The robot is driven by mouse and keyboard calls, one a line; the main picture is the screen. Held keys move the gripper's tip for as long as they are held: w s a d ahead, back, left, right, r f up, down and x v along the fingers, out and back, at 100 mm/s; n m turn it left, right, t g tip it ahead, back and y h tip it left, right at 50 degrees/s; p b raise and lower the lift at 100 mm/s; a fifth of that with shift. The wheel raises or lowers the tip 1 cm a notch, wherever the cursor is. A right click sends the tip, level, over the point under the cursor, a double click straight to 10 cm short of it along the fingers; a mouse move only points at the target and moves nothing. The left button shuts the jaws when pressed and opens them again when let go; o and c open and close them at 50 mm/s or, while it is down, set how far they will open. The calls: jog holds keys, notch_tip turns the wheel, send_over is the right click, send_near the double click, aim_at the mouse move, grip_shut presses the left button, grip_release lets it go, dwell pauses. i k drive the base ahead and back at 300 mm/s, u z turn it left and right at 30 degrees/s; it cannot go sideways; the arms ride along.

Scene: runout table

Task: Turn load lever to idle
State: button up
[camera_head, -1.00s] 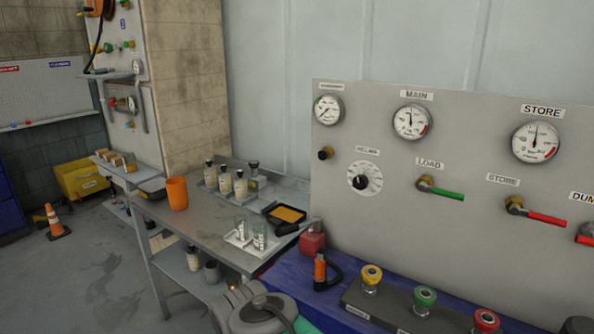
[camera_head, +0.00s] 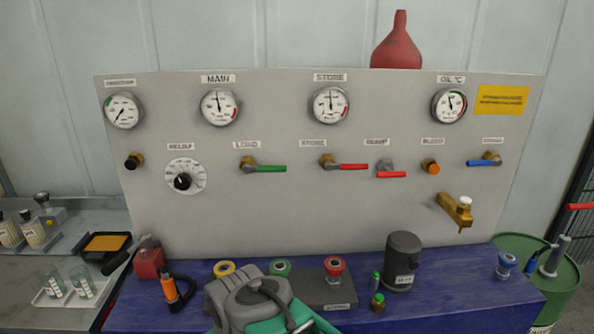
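The load lever (camera_head: 266,169) is on the grey panel, under the LOAD label (camera_head: 246,145), in the left half of the head view. It has a brass valve body at its left end and a green handle pointing right, roughly horizontal. Nothing touches it. A grey and teal part of my own arm shows at the bottom of the view, below the panel. My gripper's fingers are not visible.
A red-handled store lever (camera_head: 345,166) and a red dump lever (camera_head: 390,173) sit to the right on the panel (camera_head: 300,220). A brass tap (camera_head: 455,210) sticks out at the right. Coloured knobs and a dark grey canister (camera_head: 402,262) stand on the blue bench below.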

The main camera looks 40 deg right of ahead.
aim_at(247, 168)
jog(key=u, duration=0.05)
jog(key=k, duration=0.3)
jog(key=z, duration=0.65)
jog(key=i, duration=0.45)
jog(key=u, duration=0.5)
jog(key=k, duration=0.55)
jog(key=u, duration=1)
jog(key=i, duration=0.8)
jog(key=u, duration=0.1)
